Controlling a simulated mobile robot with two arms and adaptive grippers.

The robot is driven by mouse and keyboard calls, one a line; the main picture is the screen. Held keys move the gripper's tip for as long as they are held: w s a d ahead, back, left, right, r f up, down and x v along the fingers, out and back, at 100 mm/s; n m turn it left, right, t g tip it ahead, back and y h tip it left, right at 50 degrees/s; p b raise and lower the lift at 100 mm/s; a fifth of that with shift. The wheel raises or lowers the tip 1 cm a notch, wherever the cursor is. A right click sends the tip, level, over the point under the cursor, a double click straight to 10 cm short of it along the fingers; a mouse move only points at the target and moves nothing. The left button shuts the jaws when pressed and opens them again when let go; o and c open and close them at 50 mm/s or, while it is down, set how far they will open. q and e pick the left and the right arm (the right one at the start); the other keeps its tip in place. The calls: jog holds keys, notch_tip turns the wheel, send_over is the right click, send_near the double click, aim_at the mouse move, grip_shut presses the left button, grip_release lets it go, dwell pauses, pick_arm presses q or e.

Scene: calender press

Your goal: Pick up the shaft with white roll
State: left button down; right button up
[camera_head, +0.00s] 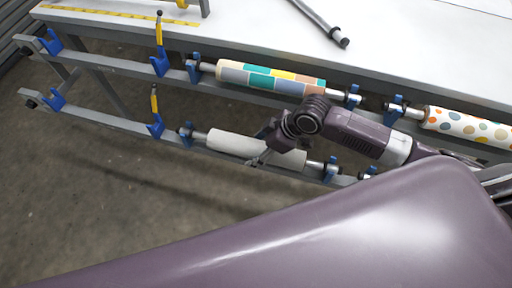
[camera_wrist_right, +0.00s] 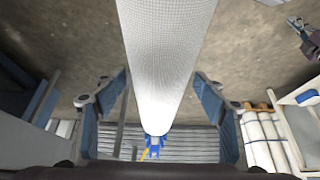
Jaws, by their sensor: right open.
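The shaft with the white roll (camera_head: 228,143) lies on the lower rail of the rack, its ends resting in blue holders (camera_head: 186,135). My right gripper (camera_head: 257,160) is at the roll's right half and hides part of it. In the right wrist view the white roll (camera_wrist_right: 166,60) runs lengthwise down the middle. The open fingers of my right gripper (camera_wrist_right: 160,100) stand on either side of it, with a gap on both sides. I cannot tell how deep the roll sits between them. My left gripper is not in view.
A shaft with a coloured checked roll (camera_head: 270,78) lies on the upper rail, above the white one. A dotted roll (camera_head: 468,125) is right of it. A white table (camera_head: 250,30) with a bare grey shaft (camera_head: 320,22) is behind. Concrete floor (camera_head: 90,200) is clear in front.

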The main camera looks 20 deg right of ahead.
aim_at(256, 145)
jog(key=shift+a+f, duration=0.1)
jog(key=shift+f, duration=0.1)
jog(key=c, duration=0.9)
jog(key=shift+w+r, duration=0.1)
jog(key=c, duration=0.8)
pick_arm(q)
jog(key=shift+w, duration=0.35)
pick_arm(e)
jog(key=shift+o, duration=0.2)
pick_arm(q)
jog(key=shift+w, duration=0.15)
pick_arm(e)
jog(key=shift+w+r, duration=0.1)
jog(key=shift+r, duration=0.5)
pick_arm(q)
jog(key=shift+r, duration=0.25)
pick_arm(e)
notch_tip(256, 145, up, 19)
jog(key=shift+f, duration=0.1)
